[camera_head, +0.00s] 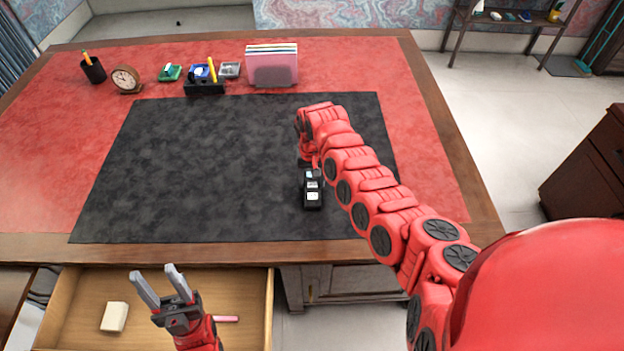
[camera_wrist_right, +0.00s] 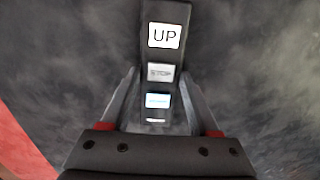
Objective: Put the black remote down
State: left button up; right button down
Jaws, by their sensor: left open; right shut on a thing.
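The black remote (camera_head: 313,193) is over the right part of the black desk mat (camera_head: 200,160) in the head view. In the right wrist view the remote (camera_wrist_right: 163,52) shows a white "UP" button, a grey "STOP" button and a light blue-white one. My right gripper (camera_wrist_right: 157,88) is shut on its sides. I cannot tell whether the remote touches the mat. In the head view the right arm's links hide most of that gripper. My left gripper (camera_head: 156,274) is open and empty, over the open drawer (camera_head: 255,300) at the front.
A pencil cup (camera_head: 93,71), clock (camera_head: 126,79), desk organiser (camera_head: 204,88) and pink file holder (camera_head: 272,68) stand along the back. The drawer holds a cream block (camera_head: 114,317) and a pink stick (camera_head: 226,319). Most of the mat left of the remote is clear.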

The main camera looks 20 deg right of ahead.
jog(key=shift+c, duration=0.6)
grip_release()
jog(key=shift+f, duration=0.1)
